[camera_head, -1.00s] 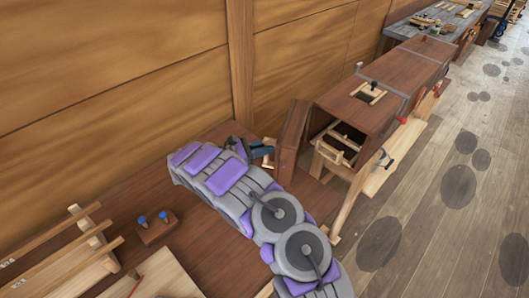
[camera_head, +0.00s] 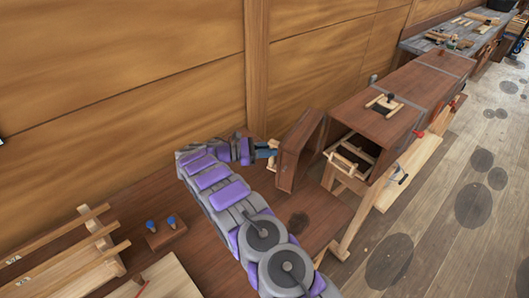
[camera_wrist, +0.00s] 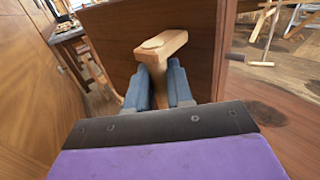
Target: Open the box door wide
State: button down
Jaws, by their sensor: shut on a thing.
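The box (camera_head: 375,118) is dark reddish-brown wood and stands on the bench to the right of centre in the head view. Its door (camera_head: 302,150) stands swung out from the open front, at the box's left side. The box's dark inside shows, with a pale wooden frame in front of it. In the wrist view the door panel (camera_wrist: 115,52) fills the middle, with a pale wooden handle (camera_wrist: 160,45) on it. My gripper (camera_wrist: 160,88) has its two blue fingers shut on this handle. In the head view my gripper (camera_head: 264,152) reaches the door from the left.
A plank wall (camera_head: 120,70) with an upright post (camera_head: 257,70) runs close behind my arm. A wooden rack (camera_head: 75,255) and a small block with blue-topped pegs (camera_head: 165,232) lie at lower left. Spotted floor (camera_head: 450,220) is open at right.

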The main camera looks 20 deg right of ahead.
jog(key=shift+d, duration=0.55)
jog(key=c, duration=1.5)
grip_release()
jog(key=o, duration=0.4)
jog(key=shift+d+f, duration=0.1)
jog(key=shift+d, duration=0.5)
jog(key=shift+o, duration=0.2)
jog(key=shift+w+a, duration=0.1)
jog(key=shift+a, duration=0.45)
jog(key=shift+a, duration=0.1)
